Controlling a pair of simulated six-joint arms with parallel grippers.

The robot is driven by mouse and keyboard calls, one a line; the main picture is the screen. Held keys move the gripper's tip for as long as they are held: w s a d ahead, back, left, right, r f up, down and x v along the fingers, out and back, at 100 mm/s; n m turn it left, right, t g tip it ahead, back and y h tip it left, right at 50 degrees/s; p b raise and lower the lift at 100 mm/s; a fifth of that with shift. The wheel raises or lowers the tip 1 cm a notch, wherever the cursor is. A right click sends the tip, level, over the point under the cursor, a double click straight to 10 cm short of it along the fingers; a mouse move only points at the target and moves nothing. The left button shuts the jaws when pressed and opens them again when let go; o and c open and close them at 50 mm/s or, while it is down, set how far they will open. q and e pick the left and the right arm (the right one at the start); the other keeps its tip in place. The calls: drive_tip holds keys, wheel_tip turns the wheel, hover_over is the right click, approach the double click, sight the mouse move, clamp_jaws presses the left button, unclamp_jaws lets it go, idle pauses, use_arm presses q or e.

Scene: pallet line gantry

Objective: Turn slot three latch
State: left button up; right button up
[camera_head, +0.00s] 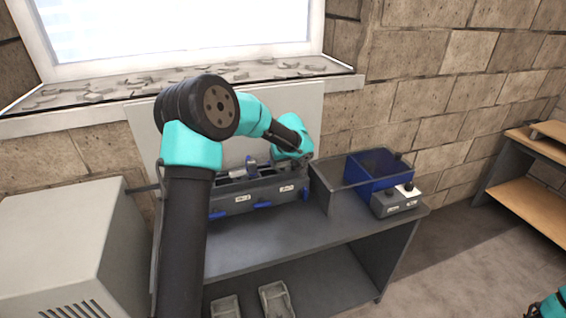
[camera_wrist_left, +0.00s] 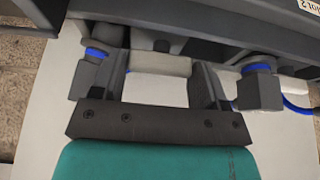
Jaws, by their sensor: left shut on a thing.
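The dark grey slot rack (camera_head: 265,194) stands on the bench in the head view, with white labels and blue tabs on its front. In the left wrist view the rack (camera_wrist_left: 210,18) crosses the top, with a label partly reading "slot 2" at the top right. My left gripper (camera_wrist_left: 163,75) is shut on a pale grey block-like piece (camera_wrist_left: 160,65), which appears to be a latch handle. No slot three label is readable.
Blue-collared dark fittings (camera_wrist_left: 97,52) flank the gripper in the left wrist view, the right one (camera_wrist_left: 258,80) close to a finger. A blue bin (camera_head: 375,170) and small grey box (camera_head: 398,203) stand right of the rack. The bench front (camera_head: 300,235) is clear.

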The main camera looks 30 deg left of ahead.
use_arm(q)
drive_tip(key=shift+w+a+f, duration=0.1)
drive_tip(key=shift+a, duration=0.15)
drive_tip(key=o, duration=0.9)
drive_tip(key=shift+o, duration=0.2)
drive_tip(key=v, duration=0.8)
